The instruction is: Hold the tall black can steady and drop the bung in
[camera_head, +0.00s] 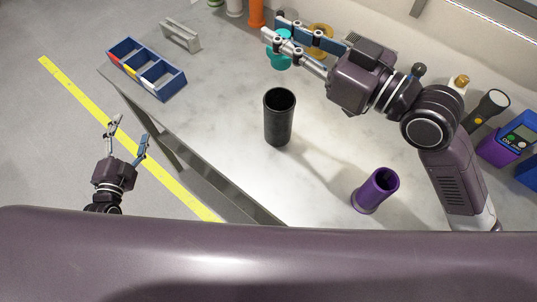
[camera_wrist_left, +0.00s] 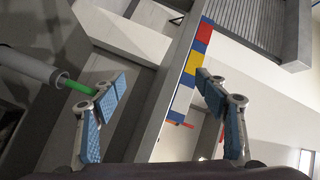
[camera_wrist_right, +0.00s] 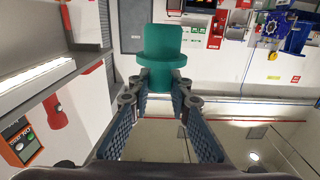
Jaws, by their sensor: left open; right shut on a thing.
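The tall black can (camera_head: 279,125) stands upright and open-topped on the pale bench, with neither gripper touching it. The teal bung (camera_wrist_right: 163,55), a flanged plug, is between the fingertips of my right gripper (camera_wrist_right: 160,88); it also shows in the head view (camera_head: 280,58). My right gripper (camera_head: 278,30) is shut on it above the bench's back part, beyond the can. My left gripper (camera_head: 130,128) is open and empty, left of the bench edge and well away from the can; its spread fingers fill the left wrist view (camera_wrist_left: 160,85).
A purple tube (camera_head: 376,191) stands at the front right of the can. A blue divided bin (camera_head: 148,70) and a grey handle-like block (camera_head: 181,36) are at the back left. A torch (camera_head: 487,108) lies far right. Bench around the can is clear.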

